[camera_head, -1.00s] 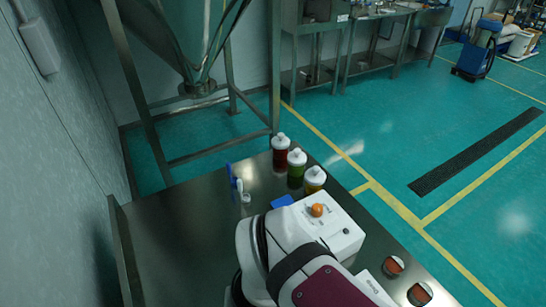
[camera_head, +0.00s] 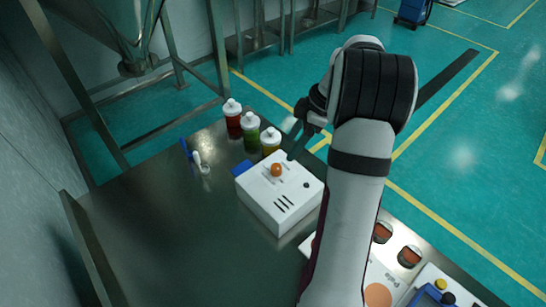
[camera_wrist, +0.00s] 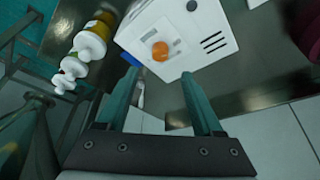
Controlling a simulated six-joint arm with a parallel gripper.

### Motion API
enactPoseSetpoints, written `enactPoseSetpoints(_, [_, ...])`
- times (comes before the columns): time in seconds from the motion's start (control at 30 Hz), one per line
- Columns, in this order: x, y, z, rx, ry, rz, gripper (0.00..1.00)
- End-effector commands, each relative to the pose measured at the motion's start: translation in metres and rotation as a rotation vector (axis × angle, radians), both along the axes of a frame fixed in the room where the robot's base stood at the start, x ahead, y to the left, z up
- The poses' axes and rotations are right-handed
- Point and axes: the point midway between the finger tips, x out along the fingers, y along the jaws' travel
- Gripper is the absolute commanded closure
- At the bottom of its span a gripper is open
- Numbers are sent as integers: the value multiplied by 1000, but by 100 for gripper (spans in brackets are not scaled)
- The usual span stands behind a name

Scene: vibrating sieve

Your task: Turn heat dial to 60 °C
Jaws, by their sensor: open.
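A white box (camera_head: 280,205) stands on the dark metal table. Its top has an orange round knob (camera_head: 276,170), a small black knob (camera_head: 306,184) and dark slots. The box and orange knob also show in the wrist view, with the knob (camera_wrist: 160,51) just past the space between the fingertips. I cannot read any temperature marking or tell which knob is the heat dial. My gripper (camera_wrist: 160,82) is open and empty. In the head view my gripper (camera_head: 298,138) is above the far right side of the box, apart from the knobs.
Three white-capped bottles, red (camera_head: 233,118), green (camera_head: 250,132) and yellow (camera_head: 270,141), stand behind the box. A blue-and-white item (camera_head: 202,160) lies to the left. A device with a blue part (camera_head: 430,296) sits at lower right. The table's left is clear.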

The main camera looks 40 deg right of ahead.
Motion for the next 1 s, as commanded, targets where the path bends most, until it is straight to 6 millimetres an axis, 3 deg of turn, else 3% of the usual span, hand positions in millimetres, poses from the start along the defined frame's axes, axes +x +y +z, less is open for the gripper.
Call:
enactPoseSetpoints(0.13, [11, 14, -41, 3, 5, 1, 32])
enactPoseSetpoints(0.3, [21, 22, -71, 1, 2, 0, 32])
enactPoseSetpoints(0.5, [24, 25, -83, 0, 1, -2, 32])
enactPoseSetpoints(0.73, [25, 25, -84, -1, 1, -2, 32])
enactPoseSetpoints(1.0, [25, 25, -83, -1, 2, -1, 79])
